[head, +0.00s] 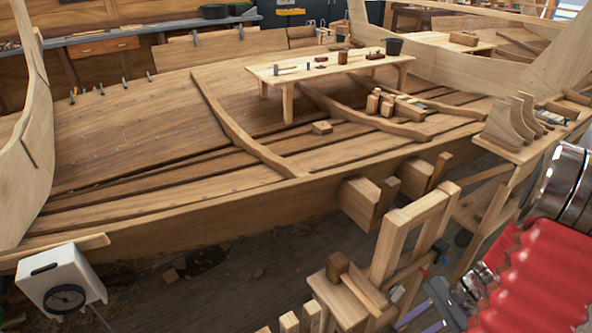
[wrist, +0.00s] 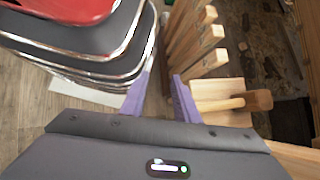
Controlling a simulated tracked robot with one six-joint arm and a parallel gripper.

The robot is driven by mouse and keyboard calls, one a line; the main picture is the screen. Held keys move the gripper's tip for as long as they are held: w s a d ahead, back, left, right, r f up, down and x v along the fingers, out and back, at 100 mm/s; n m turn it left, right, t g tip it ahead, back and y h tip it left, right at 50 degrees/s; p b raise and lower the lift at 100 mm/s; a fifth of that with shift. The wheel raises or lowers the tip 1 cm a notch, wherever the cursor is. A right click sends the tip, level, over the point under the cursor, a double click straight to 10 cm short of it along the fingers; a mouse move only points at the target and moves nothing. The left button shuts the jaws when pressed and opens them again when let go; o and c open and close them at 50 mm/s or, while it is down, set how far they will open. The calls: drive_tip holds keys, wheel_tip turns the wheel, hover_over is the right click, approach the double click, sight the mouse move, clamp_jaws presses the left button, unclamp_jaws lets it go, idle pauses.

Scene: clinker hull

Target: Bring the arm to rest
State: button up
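My gripper (wrist: 164,78) shows in the wrist view with its two purple fingers apart and bare floor between them. It is open and holds nothing. In the head view my gripper (head: 406,306) is low at the right, partly cut off by the bottom edge, beside a wooden stand (head: 404,238). My red bellows-covered arm comes in from the right edge.
A row of upright wooden pieces (wrist: 202,42) stands close to the right finger. The clinker hull (head: 140,130) fills the head view's middle, with a small table (head: 330,66) on it. A white box with a dial (head: 62,280) stands front left. Floor (head: 235,275) is open at lower middle.

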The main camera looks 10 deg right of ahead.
drive_tip(key=a+r+n+t+h, duration=0.2)
drive_tip(key=a+r+n+h, duration=0.2)
drive_tip(key=a+r+n, duration=0.4)
drive_tip(key=a+r+n+t+h, duration=0.3)
drive_tip(key=a+r+n, duration=0.5)
drive_tip(key=a+r, duration=0.5)
wheel_tip(320, 180, up, 8)
drive_tip(key=shift+w+f+h, duration=0.15)
drive_tip(key=shift+w+h, duration=0.25)
drive_tip(key=shift+w, duration=0.05)
idle(0.9)
